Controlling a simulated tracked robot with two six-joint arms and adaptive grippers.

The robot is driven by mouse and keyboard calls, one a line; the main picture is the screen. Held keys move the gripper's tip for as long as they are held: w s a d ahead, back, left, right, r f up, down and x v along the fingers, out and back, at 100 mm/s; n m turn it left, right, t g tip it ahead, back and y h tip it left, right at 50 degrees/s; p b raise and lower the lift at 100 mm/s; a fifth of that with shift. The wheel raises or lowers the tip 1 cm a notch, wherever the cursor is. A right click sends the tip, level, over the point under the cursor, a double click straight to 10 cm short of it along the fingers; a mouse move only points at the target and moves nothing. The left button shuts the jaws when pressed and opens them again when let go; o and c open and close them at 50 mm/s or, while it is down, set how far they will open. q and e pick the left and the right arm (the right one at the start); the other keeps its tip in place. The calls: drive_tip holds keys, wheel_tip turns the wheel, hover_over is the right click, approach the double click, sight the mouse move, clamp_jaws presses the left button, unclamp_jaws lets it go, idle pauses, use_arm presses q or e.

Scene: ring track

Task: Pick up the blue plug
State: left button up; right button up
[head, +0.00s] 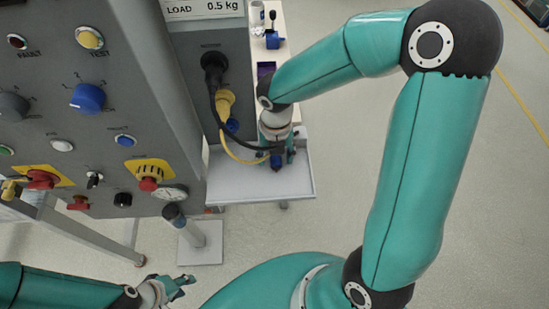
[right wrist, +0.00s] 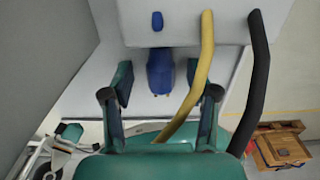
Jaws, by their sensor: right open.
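The blue plug (head: 277,161) is at the white shelf under the panel. In the right wrist view the blue plug (right wrist: 160,72) appears ahead of my fingers, between their lines. My right gripper (head: 277,154) is over the shelf, pointing down at the plug. In its wrist view the right gripper (right wrist: 162,112) is open, one finger on each side, with no visible contact with the plug. A yellow cable (right wrist: 190,95) crosses the space between the fingers, nearer the right one. My left gripper (head: 176,286) is low at the left, away from the shelf; its jaw gap is unclear.
A black cable (head: 222,122) and a yellow plug (head: 225,103) hang from the panel beside my right wrist. A smaller blue part (right wrist: 157,20) lies beyond the plug. The white shelf (head: 235,182) is clear at its left. A grey post (head: 190,232) stands below.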

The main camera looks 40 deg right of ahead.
clamp_jaws()
drive_tip(key=shift+r, duration=0.15)
